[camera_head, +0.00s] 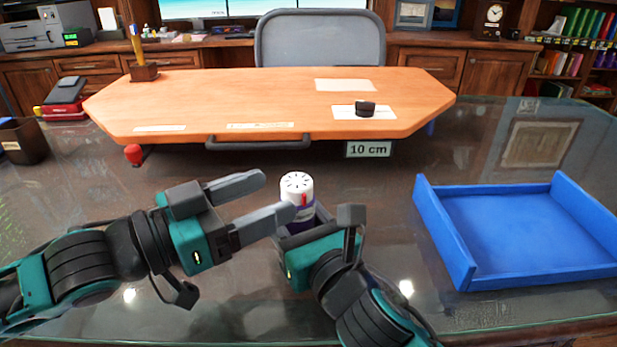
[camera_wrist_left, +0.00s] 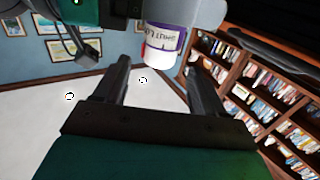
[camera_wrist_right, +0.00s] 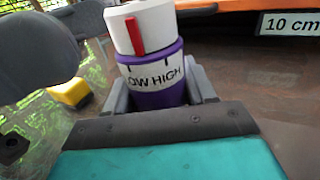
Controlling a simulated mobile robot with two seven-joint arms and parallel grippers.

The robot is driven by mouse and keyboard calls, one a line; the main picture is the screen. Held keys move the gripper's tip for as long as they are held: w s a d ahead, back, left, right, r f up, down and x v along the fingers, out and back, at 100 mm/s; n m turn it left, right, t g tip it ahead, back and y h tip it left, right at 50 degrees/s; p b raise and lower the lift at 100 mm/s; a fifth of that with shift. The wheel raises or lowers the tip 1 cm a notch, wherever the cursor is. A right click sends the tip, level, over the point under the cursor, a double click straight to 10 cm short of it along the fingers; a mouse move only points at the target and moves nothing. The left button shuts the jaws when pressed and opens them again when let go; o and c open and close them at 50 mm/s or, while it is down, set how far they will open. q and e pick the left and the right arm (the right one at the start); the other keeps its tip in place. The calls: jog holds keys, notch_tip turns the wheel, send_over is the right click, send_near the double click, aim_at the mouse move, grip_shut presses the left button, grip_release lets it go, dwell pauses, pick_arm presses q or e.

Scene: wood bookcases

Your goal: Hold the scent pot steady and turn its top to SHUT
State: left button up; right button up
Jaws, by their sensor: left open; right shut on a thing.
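The scent pot has a purple body (camera_wrist_right: 160,97) with a white label band and a white top (camera_head: 297,186). A red pointer (camera_wrist_right: 135,35) on the top stands between the LOW and HIGH marks, nearer LOW. My right gripper (camera_wrist_right: 160,85) is shut on the purple body and holds the pot roughly upright. My left gripper (camera_head: 277,195) is open, its fingers pointing toward the top from the left. In the left wrist view, the pot (camera_wrist_left: 165,40) shows beyond the open fingers, with SHUT and LOW lettering visible.
A blue tray (camera_head: 530,222) lies empty on the dark glossy table at the right. A raised wooden board (camera_head: 240,100) with a 10 cm sign (camera_head: 368,149) stands behind the pot. A red knob (camera_head: 133,154) is under its left corner. The table's front left is clear beyond my arm.

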aim_at(310, 179)
pick_arm(q)
jog(key=x, duration=0.7)
jog(key=shift+w+d, duration=0.15)
jog(key=shift+d, duration=0.1)
jog(key=shift+c, duration=0.2)
jog(key=c, duration=0.9)
jog(key=shift+c, duration=0.2)
